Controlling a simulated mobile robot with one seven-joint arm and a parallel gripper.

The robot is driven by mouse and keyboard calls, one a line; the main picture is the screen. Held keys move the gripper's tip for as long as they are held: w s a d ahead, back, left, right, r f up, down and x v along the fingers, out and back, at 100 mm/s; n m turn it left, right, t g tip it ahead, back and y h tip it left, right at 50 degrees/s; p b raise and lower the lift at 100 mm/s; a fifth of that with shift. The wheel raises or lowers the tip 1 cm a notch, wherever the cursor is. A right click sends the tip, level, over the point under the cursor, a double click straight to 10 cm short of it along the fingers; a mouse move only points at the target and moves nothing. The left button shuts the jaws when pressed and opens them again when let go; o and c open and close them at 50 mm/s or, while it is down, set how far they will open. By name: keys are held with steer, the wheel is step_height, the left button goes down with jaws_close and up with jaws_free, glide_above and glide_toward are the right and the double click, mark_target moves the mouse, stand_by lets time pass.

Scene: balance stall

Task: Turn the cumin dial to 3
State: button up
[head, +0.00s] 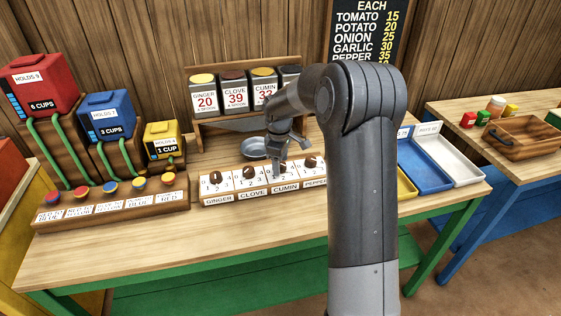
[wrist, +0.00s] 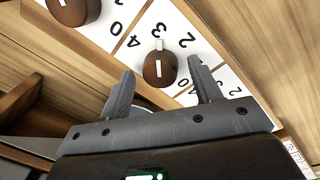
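The cumin dial is a round brown knob on a white number plate (head: 285,175), above the "CUMIN" label. In the head view my gripper (head: 281,160) is over this dial and hides part of it. In the wrist view the knob (wrist: 159,75) lies between my two fingertips (wrist: 160,85). The fingers are open, with a visible gap on each side of the knob. The knob's white mark points up in that picture, at the 3. The 2 and the 4 show on either side of the 3. Other numbers are partly hidden by the fingers.
The ginger dial (head: 216,177) and clove dial (head: 249,173) are close on the left, the pepper dial (head: 311,163) on the right. Spice jars (head: 234,89) stand on a shelf behind, with a metal bowl (head: 253,148) before it. Trays (head: 425,180) lie to the right.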

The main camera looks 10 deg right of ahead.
steer(key=shift+r, duration=0.1)
step_height(320, 180, up, 10)
steer(key=shift+s+a+r, duration=0.25)
steer(key=shift+s, duration=0.15)
stand_by(0.4)
steer(key=s+a+r+m+t, duration=0.15)
steer(key=s+r+m, duration=0.3)
steer(key=s, duration=0.85)
steer(key=s+a+r+m+t, duration=0.1)
steer(key=s+r+m+t, duration=0.15)
steer(key=s+r, duration=0.7)
steer(key=s+f+m, duration=0.2)
steer(key=s+f, duration=0.1)
steer(key=s, duration=0.4)
steer(key=s+f+m, duration=0.2)
steer(key=s+f, duration=0.1)
steer(key=s, duration=0.4)
steer(key=shift+a+t+y, duration=0.25)
steer(key=shift+t+y, duration=0.05)
steer(key=shift+t, duration=0.1)
